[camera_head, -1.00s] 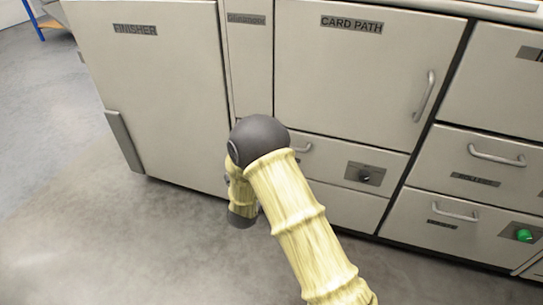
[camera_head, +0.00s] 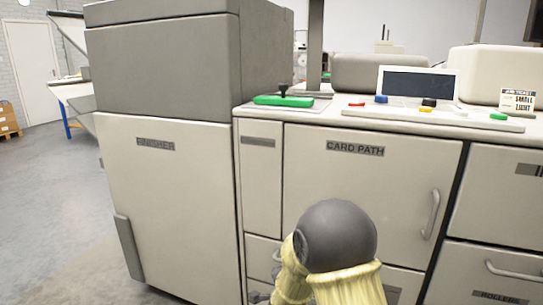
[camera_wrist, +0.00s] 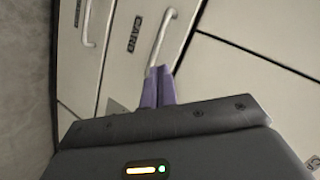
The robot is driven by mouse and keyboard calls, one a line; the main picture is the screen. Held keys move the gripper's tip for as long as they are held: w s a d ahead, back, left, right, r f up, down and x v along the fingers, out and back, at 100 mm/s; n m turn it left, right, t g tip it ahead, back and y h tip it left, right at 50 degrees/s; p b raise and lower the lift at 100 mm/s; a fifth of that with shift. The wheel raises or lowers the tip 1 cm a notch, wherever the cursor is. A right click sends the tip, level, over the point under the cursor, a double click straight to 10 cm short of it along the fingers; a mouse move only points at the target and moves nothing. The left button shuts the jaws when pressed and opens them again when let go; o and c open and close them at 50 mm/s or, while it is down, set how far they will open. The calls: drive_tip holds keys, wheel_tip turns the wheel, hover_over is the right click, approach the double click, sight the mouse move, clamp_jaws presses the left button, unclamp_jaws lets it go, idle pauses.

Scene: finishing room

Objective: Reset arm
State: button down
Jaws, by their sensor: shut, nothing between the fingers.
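My gripper (camera_wrist: 158,86) shows in the wrist view. Its two purple fingers are together, with nothing between them. Beyond the fingertips are cabinet fronts and a long handle (camera_wrist: 161,38); I cannot tell how far apart the fingers and the handle are. In the head view my arm is bent in front of the cabinet, with a dark joint and pale yellow sleeves at the bottom. The gripper itself is out of sight there.
The FINISHER cabinet (camera_head: 170,205) stands at left, the CARD PATH door (camera_head: 360,180) at centre with a closed handle (camera_head: 430,214). The counter holds a green block (camera_head: 283,100), a screen (camera_head: 417,83) and coloured buttons. Open floor (camera_head: 50,190) lies at left.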

drive_tip(key=s+d+r+n+g+p, duration=0.1)
drive_tip(key=s+d+r+n+g, duration=0.15)
drive_tip(key=s+n, duration=0.45)
drive_tip(key=s+d+r+n+g+y+p, duration=0.15)
drive_tip(key=s+d+g, duration=0.25)
drive_tip(key=s, duration=0.6)
drive_tip(key=s+d+r+n+g, duration=0.25)
drive_tip(key=s+d+n, duration=0.2)
drive_tip(key=s, duration=0.45)
wheel_tip(320, 180, up, 37)
drive_tip(key=p, duration=3.7)
drive_tip(key=shift+w+a+f+n+g+p, duration=0.15)
drive_tip(key=shift+a+n+g+p, duration=0.15)
drive_tip(key=shift+a+n+g, duration=0.1)
